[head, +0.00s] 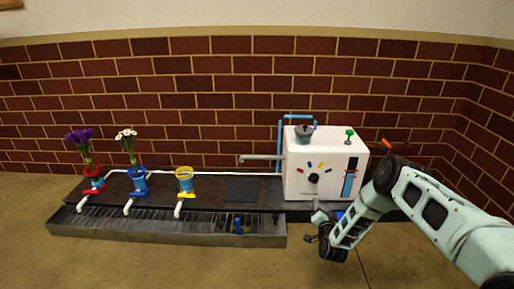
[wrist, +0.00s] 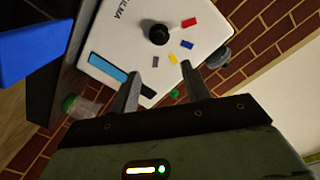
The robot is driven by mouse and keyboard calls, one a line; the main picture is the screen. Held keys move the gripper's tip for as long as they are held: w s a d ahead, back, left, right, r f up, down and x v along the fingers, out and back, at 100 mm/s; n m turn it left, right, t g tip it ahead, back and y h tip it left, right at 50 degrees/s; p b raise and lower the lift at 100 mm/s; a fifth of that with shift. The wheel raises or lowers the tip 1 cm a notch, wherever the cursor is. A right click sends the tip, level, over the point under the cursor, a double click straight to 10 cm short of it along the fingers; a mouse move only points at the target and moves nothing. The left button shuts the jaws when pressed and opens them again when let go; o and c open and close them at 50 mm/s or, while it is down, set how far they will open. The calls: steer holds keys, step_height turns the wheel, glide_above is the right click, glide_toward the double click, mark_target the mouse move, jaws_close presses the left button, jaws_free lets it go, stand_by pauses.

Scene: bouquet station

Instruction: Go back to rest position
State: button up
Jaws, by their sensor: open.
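My gripper (head: 319,210) is low in front of the white machine, at the right of the head view, and my arm is bent at the elbow. In the wrist view my gripper (wrist: 160,68) has its two fingers apart with nothing between them. The white machine (head: 302,181) stands beyond the fingers. It has a black knob (head: 313,178), coloured marks around it and a blue gauge (head: 350,177). The wrist view shows the knob (wrist: 158,34) and part of the gauge (wrist: 107,70) past the fingertips. Whether a finger touches the machine cannot be told.
Red (head: 93,181), blue (head: 138,182) and yellow (head: 185,180) holders stand on the dark counter at left; purple flowers (head: 79,141) and white flowers (head: 126,139) rise there. A grated trough (head: 150,227) runs in front. A blue object (wrist: 30,45) is close by in the wrist view.

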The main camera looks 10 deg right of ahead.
steer(key=w+a+r+n+g+y, duration=0.2)
steer(key=a+r+n+g+y, duration=0.15)
steer(key=a+r, duration=0.6)
steer(key=w+a+r+n+g+y, duration=0.15)
steer(key=a+r+n+y, duration=0.25)
steer(key=a+r, duration=0.55)
steer(key=s+a+r+n+g+y+p, duration=0.15)
steer(key=s+a+r+n+g, duration=0.5)
steer(key=s+a, duration=0.75)
steer(key=s+d+r+n+g+h, duration=0.15)
steer(key=s+r, duration=0.25)
steer(key=s, duration=0.7)
steer(key=s+d+r+n+g+h, duration=0.15)
steer(key=s+r, duration=0.25)
steer(key=s, duration=0.8)
steer(key=s+d+r+n+g+h, duration=0.1)
steer(key=s+r+n+g, duration=0.2)
steer(key=s, duration=0.8)
step_height(320, 180, up, 39)
steer(key=m+p, duration=0.1)
steer(key=p, duration=3.7)
steer(key=shift+s, duration=0.15)
